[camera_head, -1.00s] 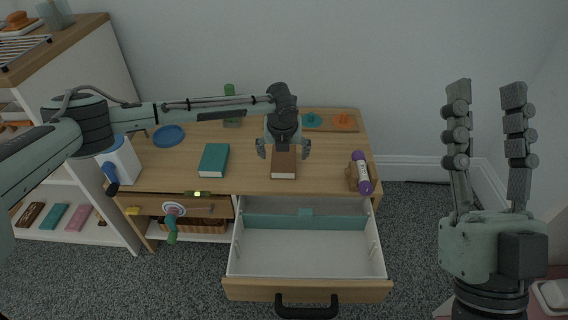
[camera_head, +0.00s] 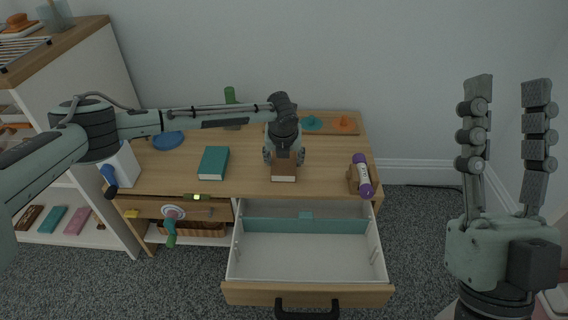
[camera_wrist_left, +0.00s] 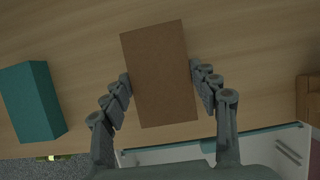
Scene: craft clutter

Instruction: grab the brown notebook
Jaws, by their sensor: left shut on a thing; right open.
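The brown notebook (camera_head: 284,171) lies on the wooden desk top, near its front edge, behind the open drawer. My left gripper (camera_head: 284,158) is over it with a finger on each side. In the left wrist view the brown notebook (camera_wrist_left: 159,74) sits between the fingers of my left gripper (camera_wrist_left: 161,82), which is shut on its two long sides. My right gripper (camera_head: 506,90) is open and empty, raised at the right, away from the desk.
A teal book (camera_head: 213,162) lies left of the notebook. A purple-and-white roll (camera_head: 362,175) rests on a wooden stand at the right. The open, mostly empty drawer (camera_head: 305,294) sticks out in front. A blue dish (camera_head: 167,141) is at the back left.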

